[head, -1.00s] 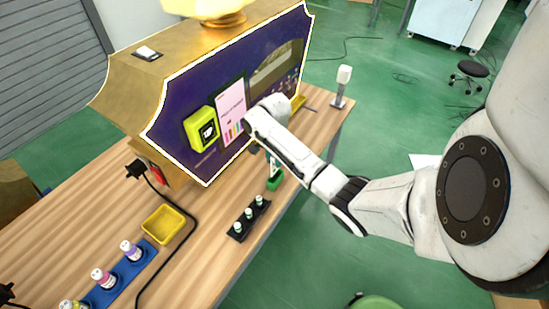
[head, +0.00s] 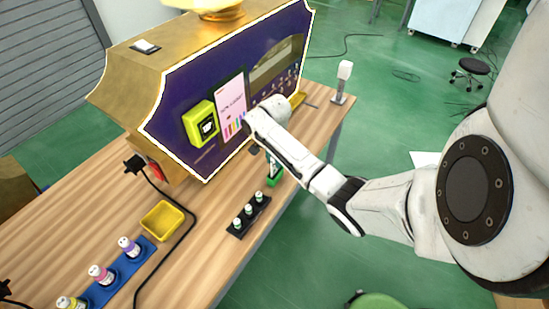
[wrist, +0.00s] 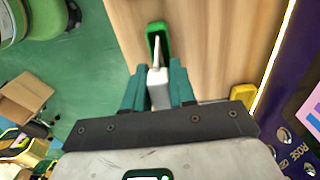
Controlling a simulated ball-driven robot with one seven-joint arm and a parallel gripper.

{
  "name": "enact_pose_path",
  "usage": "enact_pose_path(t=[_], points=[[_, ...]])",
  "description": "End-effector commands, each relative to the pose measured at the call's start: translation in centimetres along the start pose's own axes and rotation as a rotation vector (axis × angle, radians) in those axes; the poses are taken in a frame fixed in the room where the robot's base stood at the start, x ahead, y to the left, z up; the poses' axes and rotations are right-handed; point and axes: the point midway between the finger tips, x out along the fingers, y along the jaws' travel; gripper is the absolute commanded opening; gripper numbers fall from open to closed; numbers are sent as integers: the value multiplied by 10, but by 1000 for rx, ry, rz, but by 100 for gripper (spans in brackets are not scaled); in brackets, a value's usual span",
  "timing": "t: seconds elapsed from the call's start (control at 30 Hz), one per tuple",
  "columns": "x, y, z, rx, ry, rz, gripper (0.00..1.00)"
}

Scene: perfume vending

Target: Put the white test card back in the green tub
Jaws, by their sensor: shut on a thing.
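The green tub (head: 274,182) stands on the wooden table near its front edge, below my gripper in the head view. In the wrist view the tub (wrist: 157,26) is a narrow, dark-bottomed box ahead of my fingers. My gripper (wrist: 159,88) is shut on the white test card (wrist: 157,75), between two teal fingers. The card's thin end points at the tub's opening and overlaps it in the wrist view. I cannot tell whether the tip is inside or just above it. In the head view my wrist mostly hides the fingers.
The purple-fronted vending machine (head: 212,157) stands close beside my wrist. A black rack (head: 246,217) of small vials sits left of the tub. A yellow tray (head: 163,221), a blue rack (head: 128,275) of bottles and a black cable lie further left. A white-topped stand (head: 343,82) is at the table's right end.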

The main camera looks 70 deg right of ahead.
Motion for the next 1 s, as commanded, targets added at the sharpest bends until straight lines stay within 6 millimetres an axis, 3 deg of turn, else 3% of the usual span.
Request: enact_pose_path(t=[1.0], points=[[29, 0, 0, 0, 0, 0, 0]])
